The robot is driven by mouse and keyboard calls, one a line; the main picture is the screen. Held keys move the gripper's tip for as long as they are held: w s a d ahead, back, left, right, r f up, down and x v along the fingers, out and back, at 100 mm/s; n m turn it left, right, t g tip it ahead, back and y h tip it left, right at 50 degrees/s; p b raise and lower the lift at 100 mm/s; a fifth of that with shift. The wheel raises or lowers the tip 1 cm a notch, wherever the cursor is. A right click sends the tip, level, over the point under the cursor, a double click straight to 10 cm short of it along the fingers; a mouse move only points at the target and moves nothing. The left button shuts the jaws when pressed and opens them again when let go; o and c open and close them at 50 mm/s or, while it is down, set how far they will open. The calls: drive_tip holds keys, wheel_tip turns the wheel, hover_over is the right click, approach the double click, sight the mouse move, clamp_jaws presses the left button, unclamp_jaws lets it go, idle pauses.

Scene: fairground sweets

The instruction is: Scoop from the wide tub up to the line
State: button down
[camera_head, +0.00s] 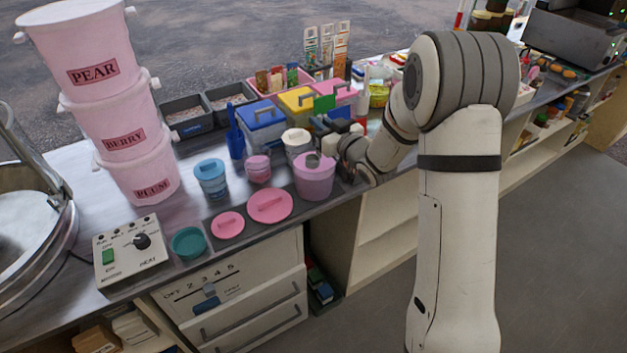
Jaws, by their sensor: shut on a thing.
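A wide pink-lilac tub (314,184) stands open near the counter's front edge. A small dark grey round thing (313,160) shows at its mouth; I cannot tell whether it is part of a scoop. My gripper (334,141) is just behind and right of this tub, at about rim height. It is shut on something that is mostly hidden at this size. A blue scoop (236,140) stands upright further left. A smaller pink tub (258,170), a blue tub (211,180) and a white tub (297,143) stand close by. No fill line can be made out.
Stacked pink buckets (138,170) and a control box (131,252) are at left. The counter's front edge is close.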

wheel_tip(320, 180, down, 2)
drive_tip(key=shift+f+b, duration=0.25)
drive_tip(key=shift+b, duration=0.9)
drive_tip(key=shift+r, duration=0.1)
wheel_tip(320, 180, up, 8)
drive_tip(key=p, duration=0.3)
drive_tip(key=shift+r+p, duration=0.15)
drive_tip(key=shift+p, duration=0.25)
